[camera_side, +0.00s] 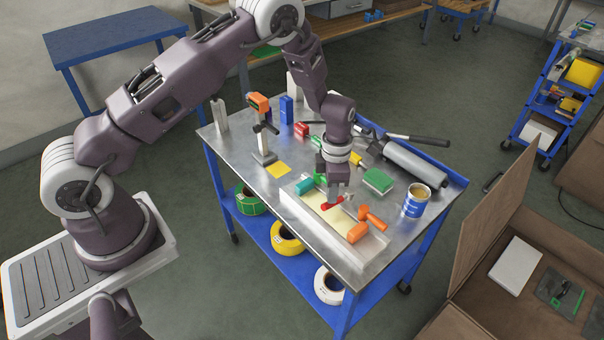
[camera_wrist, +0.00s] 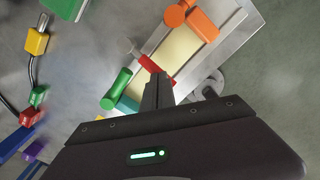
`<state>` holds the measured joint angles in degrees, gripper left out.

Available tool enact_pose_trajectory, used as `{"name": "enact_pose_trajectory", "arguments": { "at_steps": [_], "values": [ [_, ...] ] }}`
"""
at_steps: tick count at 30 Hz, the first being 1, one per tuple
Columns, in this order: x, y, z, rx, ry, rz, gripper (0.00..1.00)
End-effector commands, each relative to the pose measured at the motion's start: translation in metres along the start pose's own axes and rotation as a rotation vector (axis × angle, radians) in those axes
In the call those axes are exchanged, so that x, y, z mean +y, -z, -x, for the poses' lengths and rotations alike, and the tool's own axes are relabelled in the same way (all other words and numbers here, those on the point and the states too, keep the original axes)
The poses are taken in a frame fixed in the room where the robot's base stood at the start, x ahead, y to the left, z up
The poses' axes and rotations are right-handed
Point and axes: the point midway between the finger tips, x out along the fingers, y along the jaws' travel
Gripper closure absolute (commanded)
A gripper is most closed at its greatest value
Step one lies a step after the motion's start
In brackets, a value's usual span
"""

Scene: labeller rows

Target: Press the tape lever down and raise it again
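A pale tray-like labeller (camera_side: 376,247) with a cream strip lies along the front of the metal table; it also shows in the wrist view (camera_wrist: 225,27). Across it sits a red lever (camera_side: 331,203), seen in the wrist view (camera_wrist: 150,66) just beyond my fingertips. A green handle (camera_wrist: 116,89) with a teal block (camera_side: 304,187) is at one end, and an orange handle (camera_side: 371,218) with an orange block (camera_side: 357,232) at the other. I cannot tell which part is the tape lever. My gripper (camera_wrist: 157,78) points down over the red lever, fingers together; contact is unclear.
A stand with an orange head (camera_side: 258,103) is at left. Tape rolls sit on the blue lower shelf (camera_side: 309,267). The table's front left is mostly bare.

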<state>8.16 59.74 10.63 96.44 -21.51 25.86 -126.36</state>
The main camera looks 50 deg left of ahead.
Motion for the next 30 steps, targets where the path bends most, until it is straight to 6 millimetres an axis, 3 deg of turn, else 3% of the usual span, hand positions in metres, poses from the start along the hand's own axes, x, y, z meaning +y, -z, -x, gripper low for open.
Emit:
{"name": "enact_pose_trajectory", "arguments": {
  "at_steps": [30],
  "values": [
    [0.0,0.0,-0.015,0.0,-0.001,0.0,1.0]
  ]
}}
